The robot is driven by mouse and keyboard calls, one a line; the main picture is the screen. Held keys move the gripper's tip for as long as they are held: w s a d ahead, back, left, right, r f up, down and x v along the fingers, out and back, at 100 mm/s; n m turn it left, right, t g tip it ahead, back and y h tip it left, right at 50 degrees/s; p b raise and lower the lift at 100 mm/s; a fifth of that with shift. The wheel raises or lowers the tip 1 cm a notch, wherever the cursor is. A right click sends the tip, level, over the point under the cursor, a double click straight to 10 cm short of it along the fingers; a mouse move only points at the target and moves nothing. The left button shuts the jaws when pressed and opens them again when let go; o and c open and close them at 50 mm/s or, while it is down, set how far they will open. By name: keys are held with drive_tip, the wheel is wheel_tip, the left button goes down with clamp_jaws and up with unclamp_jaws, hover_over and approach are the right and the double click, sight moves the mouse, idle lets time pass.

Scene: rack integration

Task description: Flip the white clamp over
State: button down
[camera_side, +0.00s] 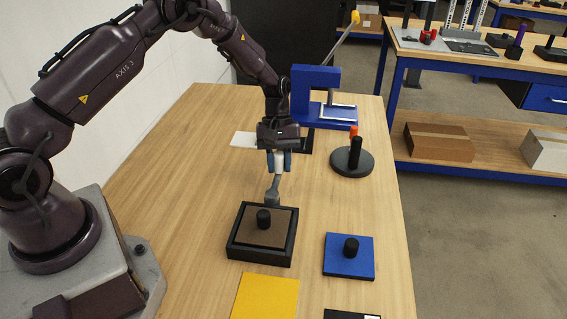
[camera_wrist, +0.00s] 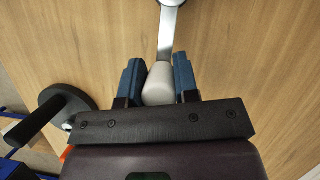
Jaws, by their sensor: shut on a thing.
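My gripper (camera_side: 279,168) is above the middle of the table, pointing down. Its two blue fingers (camera_wrist: 158,82) are shut on the white grip of the clamp (camera_wrist: 160,84), one finger on each side. A flat metal lever (camera_wrist: 171,35) runs from the grip toward the top of the wrist view. In the side view the clamp's grey lever (camera_side: 274,188) slants down below the fingers to the back edge of a black tray (camera_side: 238,250). Its lower joint is too small to make out.
The black tray holds a brown plate with a black knob (camera_side: 263,218). A blue plate (camera_side: 348,265) with a black knob and a yellow sheet (camera_side: 264,297) lie in front. Behind stand a round black base with a post (camera_side: 352,165) and a blue C-shaped fixture (camera_side: 302,88).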

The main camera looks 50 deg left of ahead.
drive_tip(key=shift+s+a, duration=0.1)
drive_tip(key=shift+a, duration=0.05)
idle(0.4)
drive_tip(key=c, duration=0.9)
unclamp_jaws()
drive_tip(key=shift+o, duration=0.2)
drive_tip(key=v, duration=1.3)
drive_tip(key=shift+s, duration=0.1)
drive_tip(key=s+d+r+m+t+y, duration=0.1)
drive_tip(key=s+d+r+m+t, duration=0.1)
drive_tip(key=s+r, duration=0.4)
drive_tip(key=s+d+r+m+t+y, duration=0.1)
drive_tip(key=s+d+r+m+t, duration=0.2)
drive_tip(key=s, duration=0.8)
drive_tip(key=s+d+r+m+t+y, duration=0.2)
drive_tip(key=s+d+r+m, duration=0.3)
drive_tip(key=s+r, duration=0.3)
drive_tip(key=shift+s+r+m+t, duration=0.3)
drive_tip(key=shift+s+m+t, duration=0.2)
drive_tip(key=shift+s+m, duration=0.3)
